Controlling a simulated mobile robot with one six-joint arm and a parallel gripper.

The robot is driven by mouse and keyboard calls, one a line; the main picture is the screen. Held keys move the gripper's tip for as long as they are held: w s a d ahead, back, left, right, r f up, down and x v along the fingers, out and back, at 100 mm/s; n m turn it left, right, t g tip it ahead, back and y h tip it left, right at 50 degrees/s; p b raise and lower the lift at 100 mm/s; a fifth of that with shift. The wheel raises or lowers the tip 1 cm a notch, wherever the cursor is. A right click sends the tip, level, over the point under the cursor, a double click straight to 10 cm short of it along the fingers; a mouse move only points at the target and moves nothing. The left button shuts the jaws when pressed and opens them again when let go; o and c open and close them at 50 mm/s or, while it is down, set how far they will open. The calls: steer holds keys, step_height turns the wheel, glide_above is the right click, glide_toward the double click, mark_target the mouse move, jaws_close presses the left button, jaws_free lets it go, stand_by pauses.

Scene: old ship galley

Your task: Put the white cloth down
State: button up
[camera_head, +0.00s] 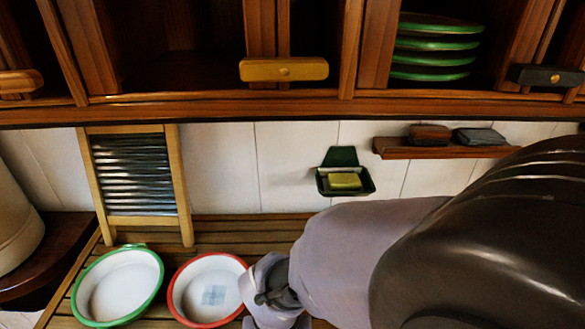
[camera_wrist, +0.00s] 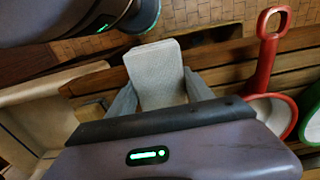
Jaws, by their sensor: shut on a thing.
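In the head view my gripper (camera_head: 270,290) is at the lower middle, just right of the red-rimmed basin (camera_head: 172,297), above the slatted wooden counter (camera_head: 225,232). I cannot make out the cloth clearly in the head view. Whether it touches the counter cannot be told.
A green-rimmed basin (camera_head: 76,294) stands left of the red one, which holds a light-blue checked patch. A washboard (camera_head: 135,170) leans on the tiled wall. A soap dish (camera_head: 325,184) with yellow soap hangs there. A shelf (camera_head: 445,150) and cupboards are above.

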steer(key=w+d, duration=0.1)
steer(key=w, duration=0.2)
steer(key=w+d, duration=0.1)
steer(key=w, duration=0.2)
steer(key=w+d+f, duration=0.1)
steer(key=w, duration=0.2)
steer(key=shift+w+d, duration=0.25)
steer(key=f, duration=0.2)
steer(key=f+b, duration=0.1)
steer(key=shift+w+d+f, duration=0.2)
steer(key=shift+w+f, duration=0.15)
steer(key=shift+f, duration=0.05)
steer(key=shift+r, duration=0.15)
steer(key=o, duration=1.6)
